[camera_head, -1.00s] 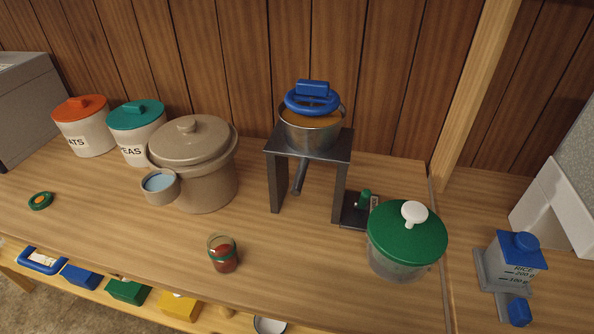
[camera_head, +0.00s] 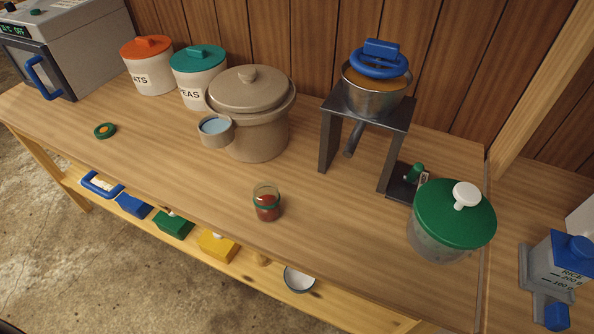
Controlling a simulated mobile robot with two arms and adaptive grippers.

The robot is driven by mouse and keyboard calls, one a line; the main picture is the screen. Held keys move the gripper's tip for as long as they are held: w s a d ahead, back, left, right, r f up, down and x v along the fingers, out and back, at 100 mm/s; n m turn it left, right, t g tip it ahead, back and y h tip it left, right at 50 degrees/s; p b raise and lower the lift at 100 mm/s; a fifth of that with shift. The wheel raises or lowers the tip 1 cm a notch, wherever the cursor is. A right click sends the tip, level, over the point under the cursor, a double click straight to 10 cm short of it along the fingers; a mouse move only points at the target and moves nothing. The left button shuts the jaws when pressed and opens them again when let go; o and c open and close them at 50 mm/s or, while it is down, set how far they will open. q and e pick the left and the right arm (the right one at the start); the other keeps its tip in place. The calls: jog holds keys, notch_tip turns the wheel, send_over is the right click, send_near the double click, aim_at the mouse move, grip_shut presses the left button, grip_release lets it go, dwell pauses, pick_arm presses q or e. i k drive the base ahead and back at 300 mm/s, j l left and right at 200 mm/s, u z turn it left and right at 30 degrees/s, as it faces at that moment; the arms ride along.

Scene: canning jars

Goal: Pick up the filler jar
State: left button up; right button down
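A green and orange ring-shaped lid (camera_head: 105,130) lies flat on the counter at the left. A metal stand (camera_head: 390,118) at the back holds a steel pan (camera_head: 372,97) with orange contents and a blue-handled tool (camera_head: 381,58) on top. Neither of my grippers shows in this view.
A beige crock (camera_head: 262,120) with a cup of blue liquid (camera_head: 215,130), orange-lidded (camera_head: 149,70) and teal-lidded (camera_head: 200,78) canisters and a grey oven (camera_head: 68,50) line the back left. A green-lidded pot (camera_head: 452,220) and rice dispenser (camera_head: 558,265) stand right. Counter around the jar is clear.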

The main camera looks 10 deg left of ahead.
aim_at(266, 198)
jog(key=j+z, duration=0.25)
jog(key=j, duration=0.2)
jog(key=k+j+z, duration=0.1)
jog(key=j+z, duration=0.15)
jog(key=j, duration=0.15)
jog(key=k+j+z, duration=0.1)
jog(key=j+z, duration=0.15)
jog(key=j, duration=0.15)
jog(key=k+j+z, duration=0.25)
jog(key=j, duration=0.15)
jog(key=i, duration=0.1)
